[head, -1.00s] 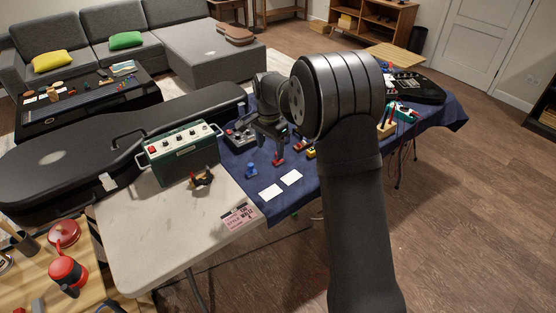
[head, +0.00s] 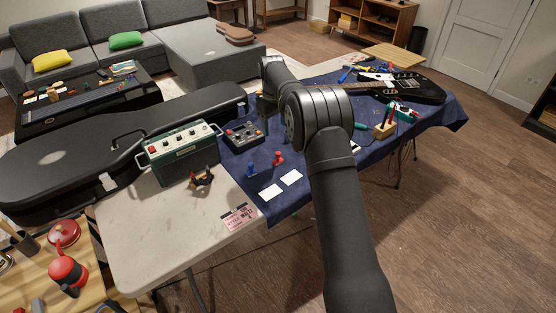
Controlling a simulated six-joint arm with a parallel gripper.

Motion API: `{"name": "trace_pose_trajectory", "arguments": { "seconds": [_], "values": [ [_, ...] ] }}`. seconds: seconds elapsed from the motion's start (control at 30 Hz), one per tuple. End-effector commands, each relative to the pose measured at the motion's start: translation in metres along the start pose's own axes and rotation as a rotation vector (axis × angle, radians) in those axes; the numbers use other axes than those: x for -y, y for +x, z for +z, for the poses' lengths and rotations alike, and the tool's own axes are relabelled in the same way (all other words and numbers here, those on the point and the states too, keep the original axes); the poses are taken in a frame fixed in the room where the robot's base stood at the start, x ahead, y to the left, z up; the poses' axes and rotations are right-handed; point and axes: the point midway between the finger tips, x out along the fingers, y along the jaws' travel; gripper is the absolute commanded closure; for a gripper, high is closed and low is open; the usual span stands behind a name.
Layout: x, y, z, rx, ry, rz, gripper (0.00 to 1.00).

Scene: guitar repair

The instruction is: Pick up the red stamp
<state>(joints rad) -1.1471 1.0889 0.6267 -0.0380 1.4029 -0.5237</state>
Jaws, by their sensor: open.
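The red stamp (head: 277,158) stands upright on the dark blue cloth, to the right of a similar blue stamp (head: 251,169). My gripper (head: 265,106) shows only as a small dark shape below my wrist, beyond the red stamp and clear of it. My arm hides much of it, and its fingertips are hard to make out. It is open, and nothing shows in it.
A grey control box (head: 244,134) and a green amplifier (head: 182,152) stand to the left. A black guitar (head: 415,87) lies at the right. My arm hides the cloth's middle.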

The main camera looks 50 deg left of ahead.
Motion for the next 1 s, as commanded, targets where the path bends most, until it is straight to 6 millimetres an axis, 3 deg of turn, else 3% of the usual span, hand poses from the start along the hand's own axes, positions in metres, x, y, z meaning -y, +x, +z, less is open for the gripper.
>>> {"name": "trace_pose_trajectory", "arguments": {
  "seconds": [0.5, 0.77, 1.0],
  "values": [
    [0.000, 0.104, 0.001, 0.003, 0.002, -0.002, 0.35],
    [-0.001, 0.119, 0.001, 0.002, 0.003, -0.001, 0.35],
    [-0.008, 0.150, 0.002, 0.003, 0.004, -0.002, 0.35]
  ]
}}
